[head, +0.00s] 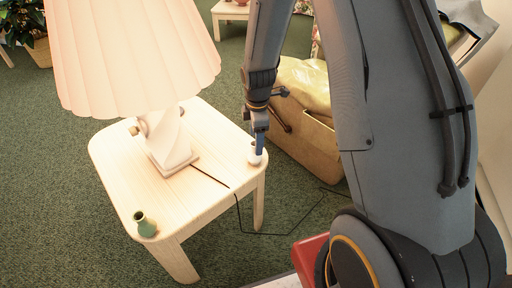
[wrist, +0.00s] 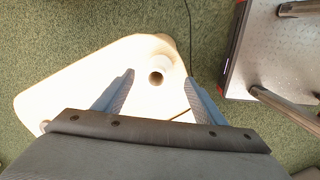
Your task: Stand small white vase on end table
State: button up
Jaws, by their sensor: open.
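In the wrist view, my gripper (wrist: 160,79) is open, with one finger to each side of the vase in the picture. The gap between them looks clear; I cannot tell how far the fingertips are above or beside the vase.
A lamp (head: 172,150) with a wide pleated shade stands on the table, its cord trailing over the edge. A small green vase (head: 145,224) stands near the front corner. A tan box (head: 305,135) sits on the green carpet right of the table.

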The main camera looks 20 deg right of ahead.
jog(key=r, duration=0.3)
jog(key=shift+s, duration=0.2)
jog(key=s+d+r+m, duration=0.3)
jog(key=s+r+m, duration=0.4)
jog(key=s+m, duration=0.2)
jog(key=s+d+r+m+g, duration=0.1)
jog(key=s+d+r+m, duration=0.2)
jog(key=s+r+m, duration=0.5)
jog(key=s+m, duration=0.2)
jog(key=s, duration=0.4)
jog(key=shift+s, duration=0.25)
jog(key=shift+a+r, duration=0.1)
jog(key=a+r+n+p, duration=0.2)
jog(key=a+r+p, duration=0.2)
jog(key=a+p, duration=0.2)
jog(key=shift+s+a+r+p, duration=0.15)
jog(key=shift+p, duration=0.7)
